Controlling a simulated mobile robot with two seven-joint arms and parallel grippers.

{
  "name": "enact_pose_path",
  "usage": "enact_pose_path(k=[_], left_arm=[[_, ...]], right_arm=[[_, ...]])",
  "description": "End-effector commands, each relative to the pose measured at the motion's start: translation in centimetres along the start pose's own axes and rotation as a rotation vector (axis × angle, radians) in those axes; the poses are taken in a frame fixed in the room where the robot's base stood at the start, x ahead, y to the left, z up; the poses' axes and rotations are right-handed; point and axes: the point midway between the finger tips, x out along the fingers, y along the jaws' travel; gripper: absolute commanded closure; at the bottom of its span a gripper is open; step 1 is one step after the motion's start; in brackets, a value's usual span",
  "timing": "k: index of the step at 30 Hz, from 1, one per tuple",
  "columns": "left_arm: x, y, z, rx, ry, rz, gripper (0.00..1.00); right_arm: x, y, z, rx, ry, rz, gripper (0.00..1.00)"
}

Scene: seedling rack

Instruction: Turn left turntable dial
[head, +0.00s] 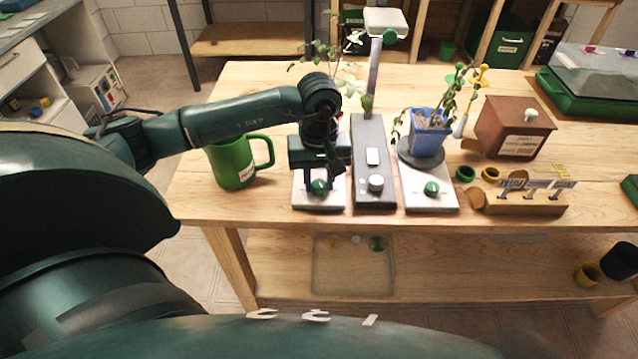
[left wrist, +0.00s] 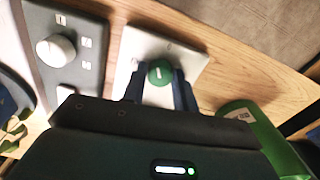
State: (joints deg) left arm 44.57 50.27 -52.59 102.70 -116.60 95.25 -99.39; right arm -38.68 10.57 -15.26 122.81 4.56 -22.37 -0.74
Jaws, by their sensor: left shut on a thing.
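The left turntable has a pale base (head: 304,201) with a green dial (head: 319,187) at its front. My left gripper (head: 320,184) reaches down over that base, its two dark blue fingers on either side of the dial. In the left wrist view the green dial (left wrist: 160,72), with a white mark on top, sits between the fingertips (left wrist: 161,88), and the gripper is shut on it. The wrist and gripper hide most of the turntable's plate. The right turntable (head: 428,190) has its own green dial (head: 431,188) and carries a blue pot (head: 428,136) with a plant. My right gripper is out of view.
A grey control panel (head: 371,160) with a white knob (head: 376,183) and a lamp post stands right beside the left turntable. A brown box (head: 513,127) and a wooden label holder (head: 520,206) are further right.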

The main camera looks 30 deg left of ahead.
Motion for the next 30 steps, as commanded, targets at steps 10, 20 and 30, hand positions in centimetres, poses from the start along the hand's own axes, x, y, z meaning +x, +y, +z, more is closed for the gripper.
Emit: enact_pose_path(k=[10,20,30], left_arm=[[0.2,0.0,-0.1,-0.330,0.002,0.001,0.94],[0.1,0.0,-0.1,-0.641,0.002,0.000,0.94],[0.1,0.0,-0.1,-0.902,0.002,0.001,0.94]], right_arm=[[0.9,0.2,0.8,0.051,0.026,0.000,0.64],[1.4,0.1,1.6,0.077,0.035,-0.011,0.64],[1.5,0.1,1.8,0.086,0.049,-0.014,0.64]])
